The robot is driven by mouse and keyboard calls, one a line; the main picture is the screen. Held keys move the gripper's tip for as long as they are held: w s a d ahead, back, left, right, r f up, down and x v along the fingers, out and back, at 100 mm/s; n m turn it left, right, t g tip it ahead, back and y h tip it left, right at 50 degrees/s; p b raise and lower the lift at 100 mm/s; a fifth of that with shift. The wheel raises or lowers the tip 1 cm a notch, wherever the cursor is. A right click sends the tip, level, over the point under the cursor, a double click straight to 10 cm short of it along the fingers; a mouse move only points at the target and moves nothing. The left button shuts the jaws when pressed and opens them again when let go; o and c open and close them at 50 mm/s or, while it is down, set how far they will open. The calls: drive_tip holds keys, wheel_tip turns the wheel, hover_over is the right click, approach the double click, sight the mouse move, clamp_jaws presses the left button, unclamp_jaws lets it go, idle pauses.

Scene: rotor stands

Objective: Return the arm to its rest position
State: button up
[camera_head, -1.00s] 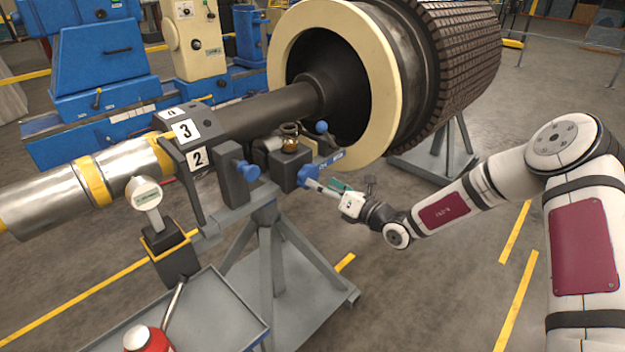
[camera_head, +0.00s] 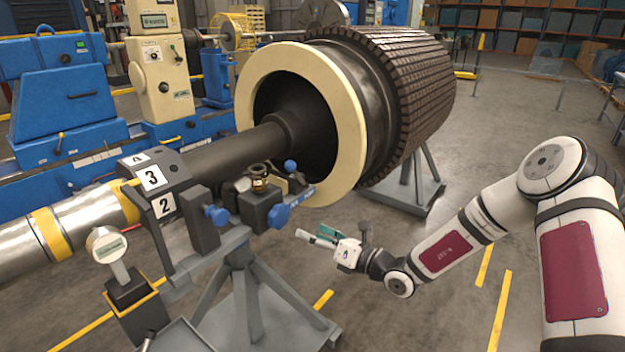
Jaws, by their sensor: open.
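My gripper (camera_head: 318,238) is open and appears empty, at the end of my white arm reaching in from the right. It hangs in the air just right of the rotor stand (camera_head: 245,300) and below the cream ring of the rotor (camera_head: 415,85). A gap shows between its fingers and the blue-handled block (camera_head: 262,208) on top of the stand. The arm is bent, with its elbow at the upper right.
The rotor shaft (camera_head: 215,150) carries number plates 2, 3 and 4. A dial gauge (camera_head: 107,245) stands at the lower left. Blue machines (camera_head: 70,90) stand behind. A second stand (camera_head: 405,185) supports the rotor.

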drive_tip(key=s+a+r+n+g+h+p, duration=0.1)
drive_tip(key=s+r+n+g+h, duration=0.1)
drive_tip(key=s+r+n+g, duration=0.65)
drive_tip(key=s+a+r+n+g+h+p, duration=0.1)
drive_tip(key=s+r+n+g, duration=0.35)
drive_tip(key=s+n, duration=0.75)
drive_tip(key=s+d+r+n+t+h, duration=0.2)
drive_tip(key=s+d+r+n+h, duration=0.1)
drive_tip(key=s+d, duration=0.3)
drive_tip(key=s+d+r+n+t+h+p, duration=0.1)
drive_tip(key=s+d+r+n+t+h, duration=0.1)
drive_tip(key=s+d+r+n+h, duration=0.2)
drive_tip(key=s+d+r+n+t+h+p, duration=0.1)
drive_tip(key=s+d+r+n+h, duration=0.3)
drive_tip(key=s+d, duration=0.6)
drive_tip(key=shift+s+d+r+t, duration=0.25)
drive_tip(key=shift+s+r+t, duration=0.15)
drive_tip(key=shift+r+t, duration=0.3)
drive_tip(key=shift+w+n+h, duration=0.15)
drive_tip(key=shift+n+h, duration=0.1)
drive_tip(key=shift+h, duration=0.05)
